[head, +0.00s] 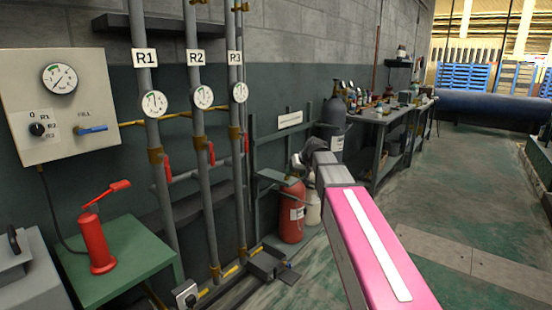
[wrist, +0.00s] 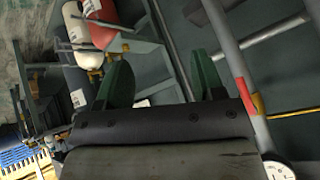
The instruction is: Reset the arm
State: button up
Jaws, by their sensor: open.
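My gripper (wrist: 162,85) shows in the wrist view with two green fingers spread apart and nothing between them. In the head view my pink arm reaches out to the middle. The dark end of the arm (head: 314,150) is in front of the cylinders and the bench, and the fingers cannot be made out clearly there. In the wrist view a grey pipe with a red handle (wrist: 243,95) runs just right of the fingers. The wrist view is turned well over to the side.
Pipes R1 (head: 145,58), R2 (head: 195,58) and R3 (head: 235,58) with gauges stand along the left wall. A control panel (head: 60,105) hangs left of them. A red pump (head: 97,243) stands on a green table (head: 135,258). A red cylinder (head: 291,212) stands behind my arm. Floor at right (head: 450,200) is clear.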

jog(key=s+d+f+m+g+h, duration=0.1)
jog(key=s+d+f+g, duration=0.1)
jog(key=s+f, duration=0.7)
jog(key=s+d+f+m+g+h, duration=0.1)
jog(key=s+d+f+g+h, duration=0.1)
jog(key=s+d+f, duration=0.3)
jog(key=s+d+f+m+g+h, duration=0.1)
jog(key=s+d+f+g+h, duration=0.1)
jog(key=s+f, duration=1.2)
jog(key=shift+d, duration=0.85)
jog(key=shift+f, duration=0.1)
